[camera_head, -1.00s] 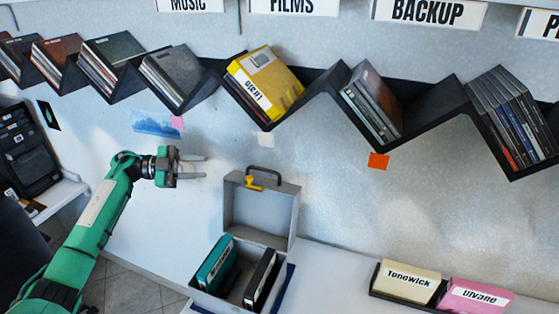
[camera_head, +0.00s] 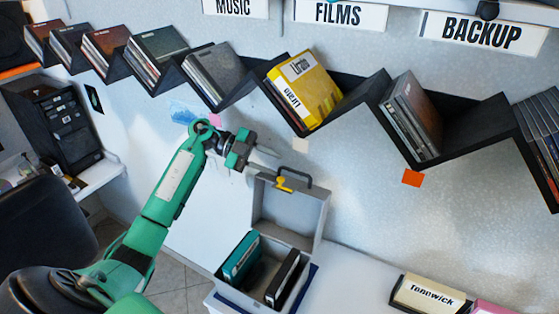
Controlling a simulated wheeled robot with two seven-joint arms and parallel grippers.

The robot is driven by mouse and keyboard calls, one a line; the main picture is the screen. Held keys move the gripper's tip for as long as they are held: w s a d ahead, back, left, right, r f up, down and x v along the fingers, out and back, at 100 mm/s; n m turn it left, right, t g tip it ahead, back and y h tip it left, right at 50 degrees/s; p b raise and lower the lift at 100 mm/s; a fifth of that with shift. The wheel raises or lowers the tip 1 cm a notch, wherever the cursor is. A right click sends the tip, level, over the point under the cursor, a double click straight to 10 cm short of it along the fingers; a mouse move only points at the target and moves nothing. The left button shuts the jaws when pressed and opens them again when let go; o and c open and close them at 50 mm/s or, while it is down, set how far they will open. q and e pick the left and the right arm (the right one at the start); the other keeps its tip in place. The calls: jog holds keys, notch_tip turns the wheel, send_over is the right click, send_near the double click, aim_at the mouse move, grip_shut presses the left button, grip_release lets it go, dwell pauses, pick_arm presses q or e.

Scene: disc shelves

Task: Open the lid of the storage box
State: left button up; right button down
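The grey storage box (camera_head: 232,289) stands on the white surface at bottom centre. Its lid (camera_head: 288,213) stands up, open, at the back, with a dark handle (camera_head: 296,175) and a yellow latch (camera_head: 284,185) at its top edge. A teal disc case (camera_head: 242,257) and a black disc case (camera_head: 283,277) stand inside. My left gripper (camera_head: 267,160) is open, its fingers apart and pointing right, just above and left of the lid's top edge. Nothing shows between the fingers; I cannot tell whether one touches the lid. My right gripper is out of view.
A black zigzag shelf (camera_head: 466,128) with several disc cases runs along the wall above. A cream case (camera_head: 428,294) and a pink case (camera_head: 489,307) stand at lower right. A dark computer tower (camera_head: 68,130) is at left.

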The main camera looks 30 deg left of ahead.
aim_at(283, 167)
pick_arm(q)
jog(key=shift+p+x, duration=0.3)
jog(key=shift+x, duration=1.2)
grip_shut()
